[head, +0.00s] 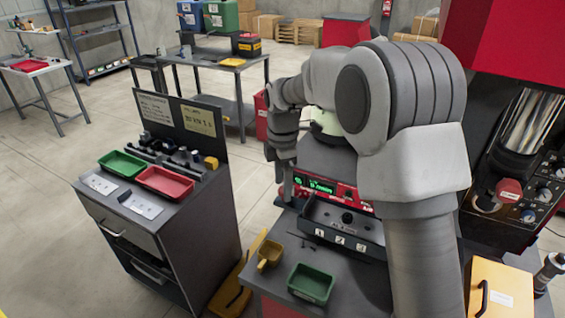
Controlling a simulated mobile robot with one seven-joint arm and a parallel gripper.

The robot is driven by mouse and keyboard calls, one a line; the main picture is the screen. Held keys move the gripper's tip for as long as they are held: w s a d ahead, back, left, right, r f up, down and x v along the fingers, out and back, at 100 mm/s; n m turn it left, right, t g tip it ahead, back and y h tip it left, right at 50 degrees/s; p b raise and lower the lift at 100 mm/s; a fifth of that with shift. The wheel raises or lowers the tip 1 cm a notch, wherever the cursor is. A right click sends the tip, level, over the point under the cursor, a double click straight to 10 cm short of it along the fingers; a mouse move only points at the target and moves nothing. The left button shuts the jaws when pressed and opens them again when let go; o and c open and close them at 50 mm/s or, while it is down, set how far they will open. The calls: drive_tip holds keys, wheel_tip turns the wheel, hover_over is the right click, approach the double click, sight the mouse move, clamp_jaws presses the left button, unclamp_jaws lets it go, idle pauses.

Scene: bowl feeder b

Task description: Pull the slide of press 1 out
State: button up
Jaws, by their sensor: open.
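My gripper (286,194) points down at the left end of the red unit with the green display (320,186). Its fingers are small and partly dark here; they are open, and I see nothing held between them. My own arm covers much of the middle right. A red press (508,30) with a shiny ram (525,122) stands at the right. I cannot read a number on it. A yellow plate with a black handle (500,284) lies at the lower right; I cannot tell whether it is the slide. No part is clearly marked as the slide of press 1.
A dark tray (372,252) with numbered labels sits before the display. A green bin (311,284) and yellow scoop (270,254) lie on the grey bench. A cabinet (200,230) with red (165,181) and green trays (122,164) stands left. Open floor lies beyond.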

wheel_tip(320, 180, up, 17)
idle(0.4)
drive_tip(key=s+d+r+m+t, duration=0.3)
drive_tip(key=s+d+r+m, duration=0.1)
drive_tip(key=s+d+m, duration=0.9)
drive_tip(key=s+d+f+m+t, duration=0.1)
drive_tip(key=s+d+f+m, duration=0.1)
drive_tip(key=s+f+m, duration=0.2)
drive_tip(key=s+d+f+m+t, duration=0.1)
drive_tip(key=s+d+f+m, duration=0.2)
drive_tip(key=s, duration=0.8)
drive_tip(key=f+m, duration=0.1)
drive_tip(key=m, duration=0.1)
drive_tip(key=shift+d+m+t, duration=0.3)
drive_tip(key=shift+d, duration=0.05)
